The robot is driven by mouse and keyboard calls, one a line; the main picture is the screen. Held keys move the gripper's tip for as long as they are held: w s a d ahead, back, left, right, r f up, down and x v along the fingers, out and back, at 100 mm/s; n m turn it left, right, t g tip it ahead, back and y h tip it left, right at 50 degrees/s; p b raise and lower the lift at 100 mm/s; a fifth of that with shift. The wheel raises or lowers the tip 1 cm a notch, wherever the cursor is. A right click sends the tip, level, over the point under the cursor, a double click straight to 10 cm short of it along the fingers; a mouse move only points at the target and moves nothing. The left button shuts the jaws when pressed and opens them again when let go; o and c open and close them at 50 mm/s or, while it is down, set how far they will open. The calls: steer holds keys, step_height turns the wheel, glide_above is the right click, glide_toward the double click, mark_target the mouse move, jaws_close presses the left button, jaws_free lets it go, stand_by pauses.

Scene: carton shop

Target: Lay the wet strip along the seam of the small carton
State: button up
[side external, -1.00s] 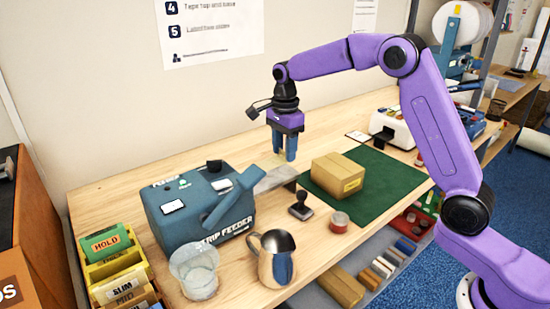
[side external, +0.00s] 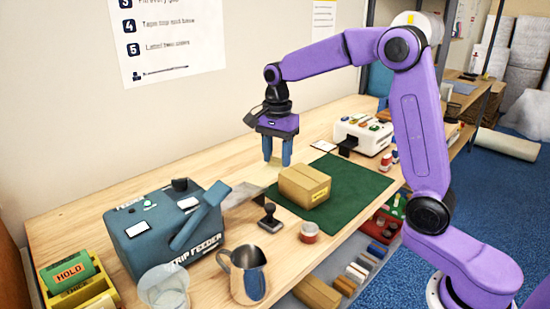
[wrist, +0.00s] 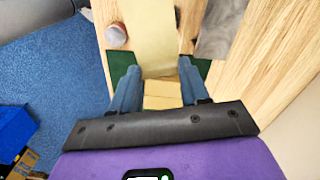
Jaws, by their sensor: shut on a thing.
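My gripper (side external: 277,161) is shut on a pale tan strip and hangs above the bench, just left of and above the small carton in the side view. The strip (wrist: 155,35) shows in the wrist view, running from between the fingers to the top edge; only a small part of it shows in the side view. The small carton (side external: 305,187) is a closed brown box with a yellow label, on the green mat. In the wrist view the carton (wrist: 162,95) is partly hidden behind the strip and fingers. The strip is apart from the carton in the side view.
The blue strip feeder (side external: 155,235) stands at the left, with a metal jug (side external: 247,278) and a clear beaker (side external: 165,288) in front. A hand stamp (side external: 270,220) and a red-banded tin (side external: 309,232) sit near the mat (side external: 350,190). The mat's right part is clear.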

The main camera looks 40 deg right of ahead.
steer(key=w+d+f+n, duration=0.2)
steer(key=w+d+n, duration=0.2)
steer(key=d+n, duration=0.35)
steer(key=w+d+f+n, duration=0.3)
steer(key=w+d+n, duration=0.1)
steer(key=d+n, duration=0.4)
step_height(320, 180, down, 6)
steer(key=m, duration=0.1)
steer(key=shift+d+f, duration=0.15)
steer(key=shift+d, duration=0.2)
steer(key=shift+f, duration=0.15)
stand_by(0.7)
steer(key=o, duration=0.9)
steer(key=shift+r, duration=3)
